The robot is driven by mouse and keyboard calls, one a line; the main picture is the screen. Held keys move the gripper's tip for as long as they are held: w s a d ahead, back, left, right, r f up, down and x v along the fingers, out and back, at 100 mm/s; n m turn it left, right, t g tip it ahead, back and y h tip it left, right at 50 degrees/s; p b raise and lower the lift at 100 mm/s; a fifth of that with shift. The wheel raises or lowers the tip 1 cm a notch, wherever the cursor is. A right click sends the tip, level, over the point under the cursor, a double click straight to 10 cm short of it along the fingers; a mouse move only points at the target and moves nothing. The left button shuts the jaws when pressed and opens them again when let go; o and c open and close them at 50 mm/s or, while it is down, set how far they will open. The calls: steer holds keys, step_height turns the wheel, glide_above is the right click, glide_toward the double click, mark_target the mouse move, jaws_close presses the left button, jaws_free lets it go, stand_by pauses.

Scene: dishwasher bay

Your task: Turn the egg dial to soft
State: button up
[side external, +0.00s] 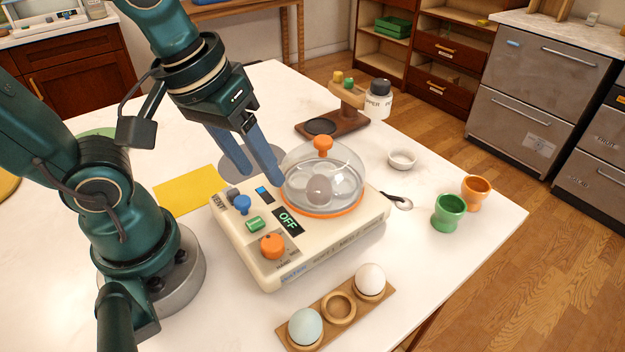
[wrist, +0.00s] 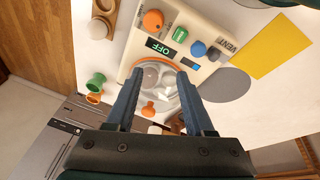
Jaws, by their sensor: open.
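The cream egg cooker (side external: 330,250) stands on the white counter. Its orange dial (side external: 272,246) is at the front corner of the panel and also shows in the wrist view (wrist: 153,20). The dial's small markings are too small to read. The display (side external: 289,220) reads OFF. A clear dome lid (side external: 340,165) with an orange knob (side external: 322,145) covers the cooker's bowl, with a roundish egg-like shape inside. My gripper (side external: 262,178) is open and empty, beside and above the dome's left side, apart from the dial. In the wrist view its fingers (wrist: 158,78) straddle the dome area.
A green button (side external: 255,223) and a blue knob (side external: 242,204) share the panel. A wooden egg holder (side external: 338,307) with two eggs lies in front. Green (side external: 448,212) and orange (side external: 476,192) egg cups stand right. A yellow cloth (side external: 187,188) lies behind left.

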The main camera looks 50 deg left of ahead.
mark_target(272, 241)
steer(key=d+f+g, duration=0.3)
steer(key=shift+s+d+f+n, duration=0.15)
steer(key=shift+f+n, duration=0.15)
steer(key=shift+n, duration=0.1)
steer(key=shift+s+d+f+g, duration=0.25)
steer(key=shift+f+g, duration=0.15)
steer(key=shift+f, duration=2.55)
steer(key=shift+m, duration=0.3)
jaws_close()
